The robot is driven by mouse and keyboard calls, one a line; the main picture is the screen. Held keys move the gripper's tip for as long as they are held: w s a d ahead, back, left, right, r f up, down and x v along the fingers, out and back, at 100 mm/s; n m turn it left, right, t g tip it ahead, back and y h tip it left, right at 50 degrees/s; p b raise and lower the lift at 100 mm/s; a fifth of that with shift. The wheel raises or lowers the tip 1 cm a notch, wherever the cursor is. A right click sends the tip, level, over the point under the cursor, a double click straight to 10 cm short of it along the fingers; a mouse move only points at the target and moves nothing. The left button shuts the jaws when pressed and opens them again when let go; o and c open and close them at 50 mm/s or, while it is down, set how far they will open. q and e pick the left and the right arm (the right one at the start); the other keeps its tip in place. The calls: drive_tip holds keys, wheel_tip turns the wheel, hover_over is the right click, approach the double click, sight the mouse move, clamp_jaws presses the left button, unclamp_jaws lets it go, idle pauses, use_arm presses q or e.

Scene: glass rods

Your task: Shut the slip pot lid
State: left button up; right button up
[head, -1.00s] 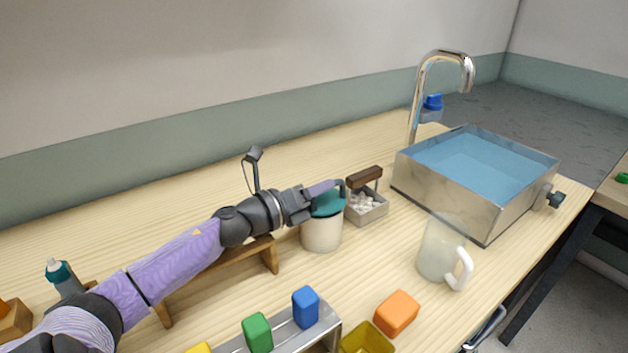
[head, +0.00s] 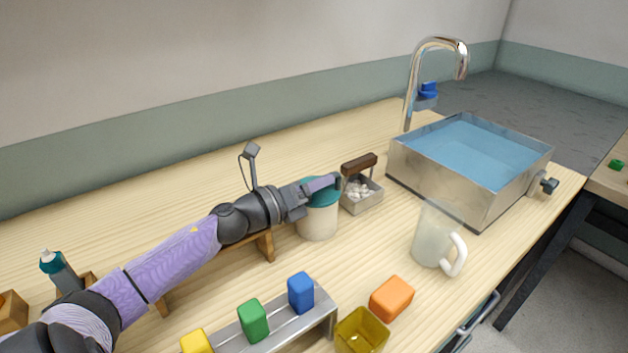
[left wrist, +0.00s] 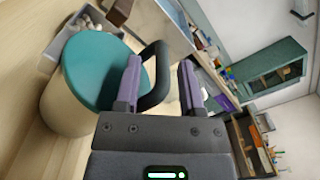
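The slip pot (head: 317,222) is a cream cylinder with a teal lid (head: 319,197) lying across its top. It also shows in the left wrist view (left wrist: 68,105), where the lid (left wrist: 92,70) looks flat on the rim. A dark loop handle (left wrist: 157,92) stands out at the pot's side. My left gripper (head: 325,183) is over the far right side of the lid. In the left wrist view its purple fingers (left wrist: 160,64) are apart, with part of the loop between them. Whether they touch it I cannot tell. My right gripper is in neither view.
A wood-handled caddy (head: 361,196) with white pieces stands close right of the pot. A wooden stand (head: 265,246) is under my left arm. A frosted jug (head: 430,240), a water-filled basin (head: 465,193) and a rack of coloured blocks (head: 318,308) stand around.

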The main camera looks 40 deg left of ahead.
use_arm(q)
drive_tip(key=shift+o, duration=0.2)
drive_tip(key=shift+d, duration=0.1)
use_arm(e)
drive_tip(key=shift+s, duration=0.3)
use_arm(q)
drive_tip(key=shift+s, duration=0.25)
drive_tip(key=p+v, duration=0.2)
drive_tip(key=v, duration=0.7)
drive_tip(key=shift+s, duration=0.25)
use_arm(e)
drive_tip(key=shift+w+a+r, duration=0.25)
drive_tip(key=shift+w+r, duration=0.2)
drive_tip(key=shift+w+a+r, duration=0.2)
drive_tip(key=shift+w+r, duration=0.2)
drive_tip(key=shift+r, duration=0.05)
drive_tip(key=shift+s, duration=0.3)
